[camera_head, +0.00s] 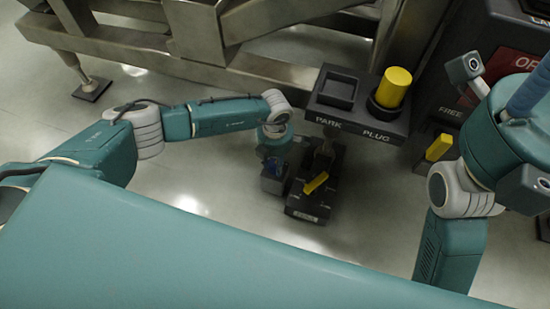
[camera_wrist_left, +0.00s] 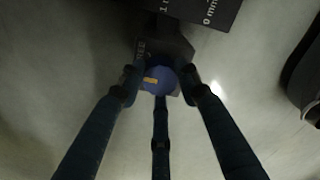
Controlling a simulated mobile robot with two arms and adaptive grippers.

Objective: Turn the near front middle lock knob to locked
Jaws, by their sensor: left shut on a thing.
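The lock knob (camera_wrist_left: 158,80) is blue and round with a yellow mark lying nearly crosswise in the left wrist view. It sits on a dark block (camera_wrist_left: 172,48) with faint FREE lettering at its left. My left gripper (camera_wrist_left: 158,84) is shut on the knob, with two fingers at its sides and one at the near side. In the head view my left gripper (camera_head: 272,163) points down at a small dark block (camera_head: 273,186); the knob itself is hidden there. My right arm is at the right edge; a blue part there may be its gripper, with no fingertips visible.
A dark box with a yellow bar handle (camera_head: 316,183) stands right beside the block. A PARK/PLUG holder (camera_head: 350,117) with a yellow plug (camera_head: 394,87) is just behind. A metal frame (camera_head: 250,62) spans the back. Open floor lies to the left.

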